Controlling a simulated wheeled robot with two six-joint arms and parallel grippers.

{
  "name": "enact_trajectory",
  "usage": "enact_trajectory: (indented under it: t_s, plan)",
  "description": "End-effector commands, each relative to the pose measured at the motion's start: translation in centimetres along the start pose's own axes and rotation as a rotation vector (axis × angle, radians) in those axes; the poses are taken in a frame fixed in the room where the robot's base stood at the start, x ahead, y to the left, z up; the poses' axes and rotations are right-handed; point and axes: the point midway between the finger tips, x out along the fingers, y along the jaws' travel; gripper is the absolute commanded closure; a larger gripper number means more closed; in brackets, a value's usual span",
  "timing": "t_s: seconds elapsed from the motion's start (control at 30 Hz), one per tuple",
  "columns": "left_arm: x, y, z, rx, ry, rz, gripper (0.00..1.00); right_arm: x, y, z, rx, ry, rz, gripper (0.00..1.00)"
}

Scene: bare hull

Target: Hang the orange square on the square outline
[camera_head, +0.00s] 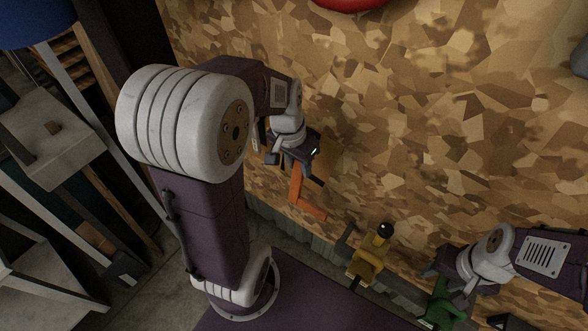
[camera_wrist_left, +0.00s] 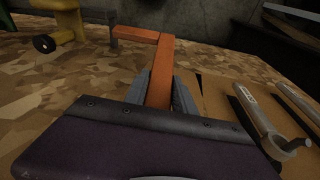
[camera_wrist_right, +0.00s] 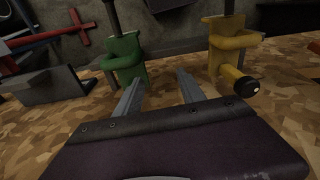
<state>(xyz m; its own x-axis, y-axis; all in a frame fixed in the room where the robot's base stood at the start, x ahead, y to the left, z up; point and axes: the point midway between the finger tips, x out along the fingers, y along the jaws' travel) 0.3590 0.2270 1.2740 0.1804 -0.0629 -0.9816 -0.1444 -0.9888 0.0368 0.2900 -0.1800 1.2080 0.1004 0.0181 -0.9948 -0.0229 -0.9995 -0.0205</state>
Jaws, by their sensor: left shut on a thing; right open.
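The orange square (camera_head: 295,188) is a flat L-shaped piece. My left gripper (camera_head: 300,168) is shut on one arm of it and holds it near the near edge of the wood-chip board. In the left wrist view the square (camera_wrist_left: 162,68) rises between the two fingers, its other arm pointing left at the top. Its lower part is hidden by my gripper. My right gripper (camera_wrist_right: 158,80) is open and empty, close to a green clamp-like tool (camera_wrist_right: 125,58). I cannot make out the square outline for certain in any view.
A yellow tool with a black knob (camera_head: 370,255) stands between my grippers at the board's edge. A tan panel (camera_wrist_left: 215,98) with a dark strip and a metal wrench-like tool (camera_wrist_left: 268,128) lies right in the left wrist view. The wood-chip board (camera_head: 430,130) is largely clear.

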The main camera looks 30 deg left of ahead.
Motion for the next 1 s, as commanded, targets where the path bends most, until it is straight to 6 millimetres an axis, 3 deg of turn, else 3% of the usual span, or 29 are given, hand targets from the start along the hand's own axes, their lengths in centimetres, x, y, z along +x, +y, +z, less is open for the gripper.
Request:
enact_trajectory:
  t_s: [0.4,1.0]
  plan:
    - [0.9,-0.2,-2.1,0.000,0.000,0.000,1.00,-0.1,0.0,0.0,0.000,0.000,0.000,0.53]
    - [1.1,-0.2,-2.2,0.000,0.000,0.000,1.00,-0.1,0.0,0.0,0.000,0.000,0.000,0.53]
